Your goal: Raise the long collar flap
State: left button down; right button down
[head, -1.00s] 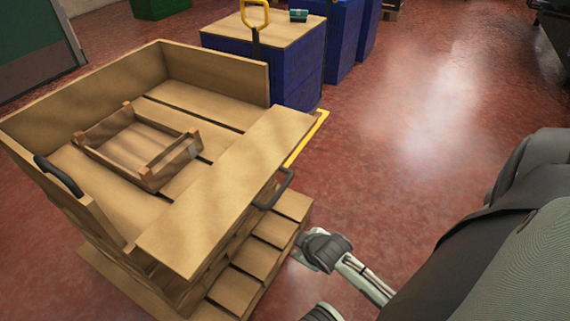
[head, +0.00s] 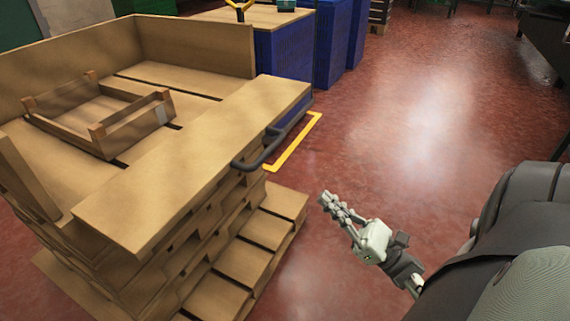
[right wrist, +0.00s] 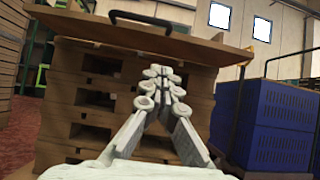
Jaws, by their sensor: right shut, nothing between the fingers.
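The long collar flap (head: 200,160) is a pale wooden board on the near side of the wooden collar box. It lies folded outward, roughly flat, with a dark handle (head: 262,150) at its outer edge. In the right wrist view the flap (right wrist: 115,34) spans the top, with its handle (right wrist: 150,21) above. My right gripper (head: 326,198) is shut and empty, to the right of the flap and apart from it. In the right wrist view its fingertips (right wrist: 162,72) meet below the flap's edge. My left gripper is not in view.
A small wooden crate (head: 95,108) sits inside the collar, which stands on stacked pallets (head: 255,235). The red floor (head: 420,120) to the right is open.

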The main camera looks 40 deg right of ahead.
jog(key=s+r+x, duration=0.1)
jog(key=r+x, duration=0.1)
jog(key=x, duration=1)
jog(key=shift+r, duration=0.45)
jog(key=shift+r+p, duration=0.1)
jog(key=shift+p, duration=0.3)
